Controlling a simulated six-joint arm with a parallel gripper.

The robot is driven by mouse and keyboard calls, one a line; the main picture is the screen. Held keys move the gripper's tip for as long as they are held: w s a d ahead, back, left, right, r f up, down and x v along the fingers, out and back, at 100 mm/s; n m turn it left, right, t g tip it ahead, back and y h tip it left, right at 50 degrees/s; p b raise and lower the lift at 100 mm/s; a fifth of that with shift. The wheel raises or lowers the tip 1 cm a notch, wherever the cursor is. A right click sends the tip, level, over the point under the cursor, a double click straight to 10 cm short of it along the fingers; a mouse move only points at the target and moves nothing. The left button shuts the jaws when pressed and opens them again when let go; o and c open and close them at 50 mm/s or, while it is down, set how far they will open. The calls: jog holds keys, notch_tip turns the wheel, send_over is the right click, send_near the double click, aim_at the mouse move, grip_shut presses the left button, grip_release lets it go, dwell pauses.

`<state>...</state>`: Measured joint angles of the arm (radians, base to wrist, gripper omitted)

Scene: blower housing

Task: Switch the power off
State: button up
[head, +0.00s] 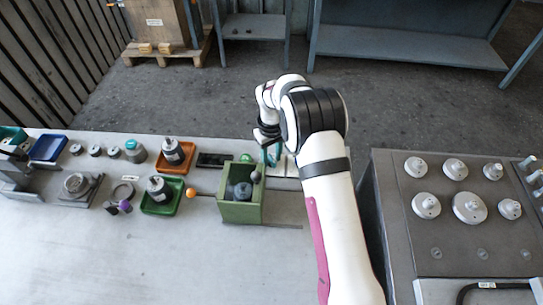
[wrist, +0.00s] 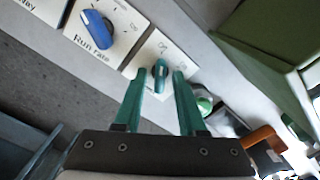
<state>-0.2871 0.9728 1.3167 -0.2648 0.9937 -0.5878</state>
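A small teal rotary knob (wrist: 160,76) sits on a white plate with "On" lettering in the wrist view; the rest of the plate's lettering is partly hidden. My gripper (wrist: 159,72) has two green fingers, spread apart, with the knob showing between their tips. A gap shows on each side of the knob, so the gripper is open; I cannot tell how far above the plate the tips are. In the head view my gripper (head: 270,156) points down behind the green box, and my wrist hides the knob.
A blue knob (wrist: 97,29) on a "Run rate" plate lies left of the teal knob. A green button (wrist: 205,104) is close to the right finger. A green open box (head: 241,212) stands near my gripper. The table's front left is clear.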

aim_at(272, 159)
jog(key=shift+r, duration=2.95)
jog(key=shift+r, duration=0.1)
jog(key=s+d+r+m+y, duration=0.1)
jog(key=s+d+r+m, duration=0.25)
jog(key=s+r, duration=0.4)
jog(key=s+d+r+m, duration=0.3)
jog(key=s+d+r, duration=0.2)
jog(key=s+r, duration=0.3)
jog(key=s+d+f+m, duration=0.1)
jog(key=s+m, duration=0.5)
jog(key=s, duration=1.3)
jog(key=shift+d+f+y, duration=0.25)
jog(key=shift+d+y, duration=0.15)
jog(key=shift+d, duration=0.15)
